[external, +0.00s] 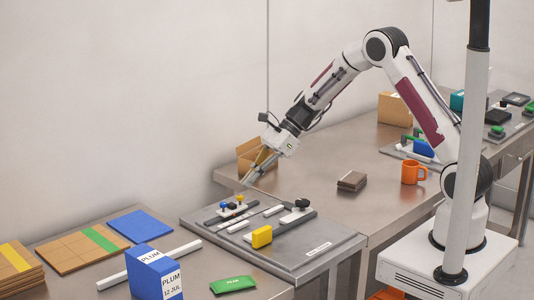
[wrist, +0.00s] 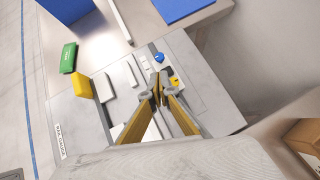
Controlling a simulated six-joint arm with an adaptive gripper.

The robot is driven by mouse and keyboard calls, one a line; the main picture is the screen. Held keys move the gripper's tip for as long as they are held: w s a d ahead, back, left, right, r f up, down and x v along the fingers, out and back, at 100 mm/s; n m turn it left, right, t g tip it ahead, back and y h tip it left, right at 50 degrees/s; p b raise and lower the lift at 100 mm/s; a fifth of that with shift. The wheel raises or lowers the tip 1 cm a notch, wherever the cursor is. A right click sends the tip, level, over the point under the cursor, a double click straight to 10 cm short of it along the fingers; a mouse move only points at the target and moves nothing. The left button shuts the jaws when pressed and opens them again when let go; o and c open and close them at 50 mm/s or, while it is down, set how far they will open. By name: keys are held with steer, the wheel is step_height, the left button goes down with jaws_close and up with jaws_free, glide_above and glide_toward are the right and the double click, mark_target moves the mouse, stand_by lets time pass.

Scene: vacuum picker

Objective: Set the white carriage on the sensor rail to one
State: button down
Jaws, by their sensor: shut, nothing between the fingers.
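The grey gauge plate (external: 335,240) carries dark rails with white parts. A white block with a black knob (external: 298,214), which looks like the white carriage, sits at the plate's right side. Blue (external: 223,206) and yellow (external: 239,199) knobs stand at its back left; the wrist view shows the blue knob (wrist: 159,57) and the yellow knob (wrist: 175,82) just beyond my fingers. My gripper (external: 249,181) is shut and empty, above the back of the plate. In the wrist view my gripper (wrist: 161,97) hides part of the plate. Any scale marks are too small to read.
A yellow block (external: 261,237) stands on the plate's front part. A blue PLUM box (external: 155,272), a green packet (external: 233,284) and a white bar (external: 150,265) lie to the left. An open cardboard box (external: 252,152) is behind; an orange mug (external: 413,172) stands right.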

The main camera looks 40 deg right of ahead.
mark_target(237, 208)
steer(key=shift+x, duration=3)
steer(key=shift+a, duration=0.1)
steer(key=shift+a, duration=2.95)
steer(key=shift+r, duration=0.1)
steer(key=v, duration=1)
steer(key=shift+d, duration=0.2)
